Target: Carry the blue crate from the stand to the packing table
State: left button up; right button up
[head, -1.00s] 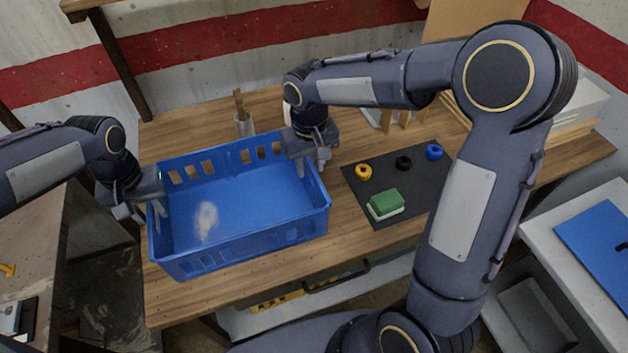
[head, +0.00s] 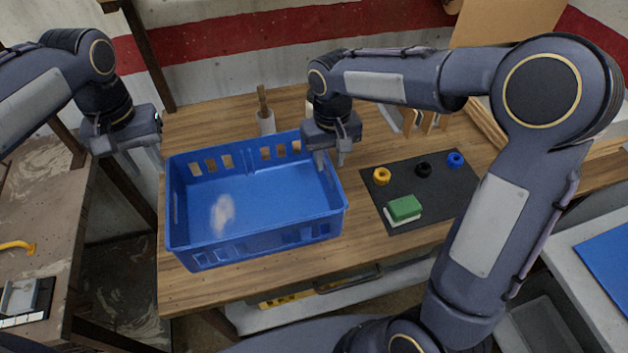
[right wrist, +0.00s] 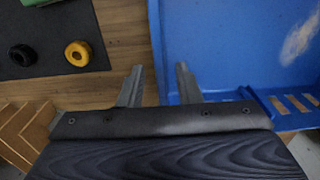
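The blue crate (head: 258,250) sits flat and upright on the wooden table (head: 240,285), and also shows in the right wrist view (right wrist: 240,60). It looks empty apart from a pale patch on its floor. My left gripper (head: 140,164) is open and empty, to the left of the crate and clear of its wall. My right gripper (head: 331,162) is at the crate's right wall. In the right wrist view its fingers (right wrist: 159,70) are spread, one on each side of the wall's rim, with gaps to it.
A dark mat (head: 440,190) right of the crate bears a green and white block (head: 404,208) and yellow, black and blue rings. A holder (head: 266,122) stands behind the crate. A worn stand (head: 50,215) is at the left, across a gap. A white surface (head: 570,235) is at the right.

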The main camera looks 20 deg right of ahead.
notch_tip(320, 180, up, 10)
dwell(0.3)
jog(key=shift+s, duration=0.15)
